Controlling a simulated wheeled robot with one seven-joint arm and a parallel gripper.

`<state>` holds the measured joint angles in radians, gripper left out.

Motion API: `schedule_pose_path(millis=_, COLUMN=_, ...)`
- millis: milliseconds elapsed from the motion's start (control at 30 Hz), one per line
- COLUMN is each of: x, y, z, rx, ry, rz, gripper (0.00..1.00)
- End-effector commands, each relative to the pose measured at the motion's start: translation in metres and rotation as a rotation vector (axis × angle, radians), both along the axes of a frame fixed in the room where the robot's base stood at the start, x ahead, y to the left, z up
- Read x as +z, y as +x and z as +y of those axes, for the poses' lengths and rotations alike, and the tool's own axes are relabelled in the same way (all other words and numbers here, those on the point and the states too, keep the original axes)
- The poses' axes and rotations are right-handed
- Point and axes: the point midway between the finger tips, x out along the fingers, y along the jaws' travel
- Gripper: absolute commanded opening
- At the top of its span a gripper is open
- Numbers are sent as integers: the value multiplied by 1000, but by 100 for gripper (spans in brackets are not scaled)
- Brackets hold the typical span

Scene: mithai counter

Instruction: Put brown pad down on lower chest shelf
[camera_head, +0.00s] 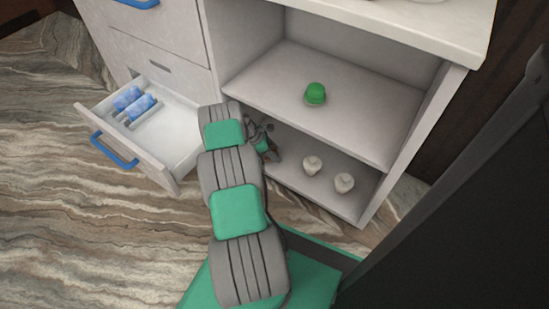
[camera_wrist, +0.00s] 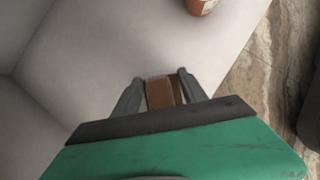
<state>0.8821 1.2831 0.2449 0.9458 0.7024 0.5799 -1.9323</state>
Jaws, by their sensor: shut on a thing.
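The brown pad (camera_wrist: 160,92) is held between the two fingers of my gripper (camera_wrist: 162,82) in the wrist view. My gripper is shut on it, above or on a pale surface; I cannot tell whether the pad touches it. In the head view my gripper (camera_head: 268,140) reaches into the left side of the lower chest shelf (camera_head: 328,190), partly hidden by my arm. The pad cannot be made out in the head view.
A terracotta pot (camera_wrist: 201,5) shows in the wrist view near the shelf edge. A green object (camera_head: 315,94) sits on the upper shelf (camera_head: 350,110). An open drawer (camera_head: 165,140) with blue-patterned items is at left.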

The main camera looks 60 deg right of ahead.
Motion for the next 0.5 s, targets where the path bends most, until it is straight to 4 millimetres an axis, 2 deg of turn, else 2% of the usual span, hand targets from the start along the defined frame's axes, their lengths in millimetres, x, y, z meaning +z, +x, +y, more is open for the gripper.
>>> schedule_pose_path(millis=33, x=-16, y=0, z=1, rx=1, ry=0, rz=0, gripper=0)
schedule_pose_path(millis=400, x=-18, y=0, z=0, rx=0, ry=0, rz=0, gripper=0)
schedule_pose_path(millis=433, x=-18, y=0, z=0, rx=0, ry=0, rz=0, gripper=51)
schedule_pose_path(millis=500, x=-16, y=0, z=1, rx=0, ry=0, rz=0, gripper=56)
